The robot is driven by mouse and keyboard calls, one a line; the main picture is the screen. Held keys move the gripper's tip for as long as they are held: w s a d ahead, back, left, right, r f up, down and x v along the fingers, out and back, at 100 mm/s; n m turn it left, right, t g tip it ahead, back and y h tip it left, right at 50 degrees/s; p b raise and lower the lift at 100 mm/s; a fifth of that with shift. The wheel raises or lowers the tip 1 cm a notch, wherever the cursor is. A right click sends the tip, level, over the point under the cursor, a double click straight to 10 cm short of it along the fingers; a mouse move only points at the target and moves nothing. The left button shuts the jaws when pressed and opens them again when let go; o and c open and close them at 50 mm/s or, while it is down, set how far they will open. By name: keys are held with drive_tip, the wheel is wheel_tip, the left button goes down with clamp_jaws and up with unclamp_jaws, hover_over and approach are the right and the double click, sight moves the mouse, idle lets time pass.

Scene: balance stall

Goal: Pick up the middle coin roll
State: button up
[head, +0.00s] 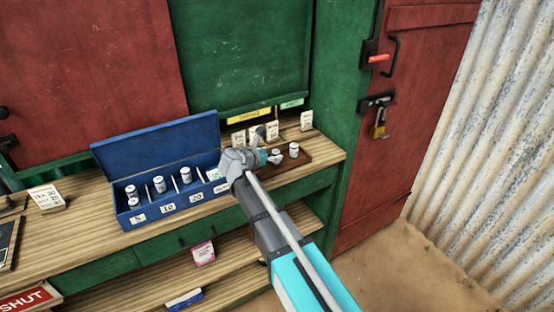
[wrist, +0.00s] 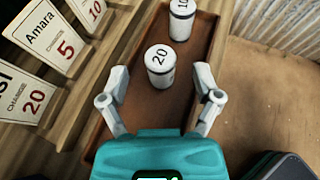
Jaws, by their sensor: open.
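A white coin roll marked 20 (wrist: 160,72) stands upright on a brown wooden tray (wrist: 206,52), between and slightly beyond my fingertips in the wrist view. A second white roll (wrist: 182,20), its number partly cut off, stands farther along the tray; it also shows in the head view (head: 293,150). My gripper (wrist: 161,88) is open, with nothing held, one finger on each side of the 20 roll's line. In the head view my gripper (head: 272,158) partly covers the tray's left part. Whether another roll is hidden there, I cannot tell.
A blue open coin box (head: 150,140) with several rolls stands left of my arm on the wooden counter (head: 82,227). Upright name cards (wrist: 50,35) line the tray's back side. The green cabinet side (head: 340,130) rises to the right.

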sight(273, 153)
drive_tip(key=shift+b+x, duration=0.4)
drive_tip(key=shift+x, duration=1.15)
clamp_jaws()
